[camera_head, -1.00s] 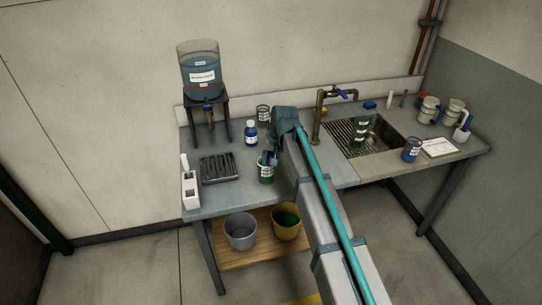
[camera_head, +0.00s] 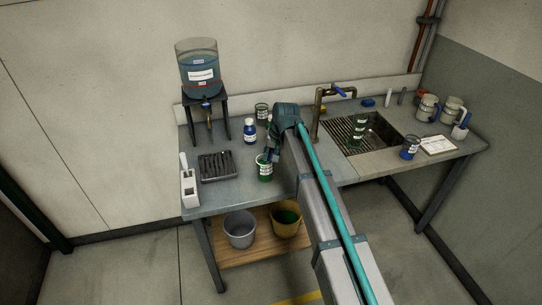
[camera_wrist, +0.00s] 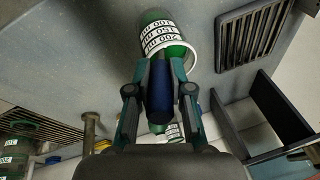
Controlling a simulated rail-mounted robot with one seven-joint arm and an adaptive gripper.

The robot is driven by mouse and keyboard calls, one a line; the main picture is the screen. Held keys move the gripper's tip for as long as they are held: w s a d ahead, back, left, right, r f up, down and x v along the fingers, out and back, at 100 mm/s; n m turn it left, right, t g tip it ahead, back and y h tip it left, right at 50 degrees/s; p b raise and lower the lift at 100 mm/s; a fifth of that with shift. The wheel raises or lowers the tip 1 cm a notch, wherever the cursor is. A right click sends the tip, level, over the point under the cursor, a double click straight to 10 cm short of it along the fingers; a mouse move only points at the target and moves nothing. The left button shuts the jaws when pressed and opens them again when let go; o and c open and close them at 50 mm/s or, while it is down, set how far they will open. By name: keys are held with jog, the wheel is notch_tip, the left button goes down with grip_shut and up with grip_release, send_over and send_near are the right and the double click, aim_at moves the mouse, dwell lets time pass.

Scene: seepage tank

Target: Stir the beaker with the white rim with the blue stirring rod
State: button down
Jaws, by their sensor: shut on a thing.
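A beaker with a white rim and green contents (camera_head: 265,173) stands on the bench, in front of my arm. It fills the top middle of the wrist view (camera_wrist: 165,35), where its white rim and volume labels show. My gripper (camera_head: 269,155) is right above this beaker. In the wrist view my gripper (camera_wrist: 160,85) is shut on the dark blue stirring rod (camera_wrist: 161,100), which lines up with the beaker's mouth. The rod's far end is hidden, so I cannot tell how deep it reaches.
A dark drain rack (camera_head: 217,167) and a white holder (camera_head: 189,188) lie left. The sink (camera_head: 374,138) holds a green beaker (camera_head: 357,133); a blue beaker (camera_head: 410,147) stands right of it.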

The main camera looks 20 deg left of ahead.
jog(key=p+v, duration=0.4)
jog(key=v, duration=0.4)
jog(key=shift+r, duration=0.35)
jog(key=shift+d+r, duration=0.1)
dwell(0.6)
jog(key=shift+r+p, duration=1.4)
jog(key=shift+r, duration=1)
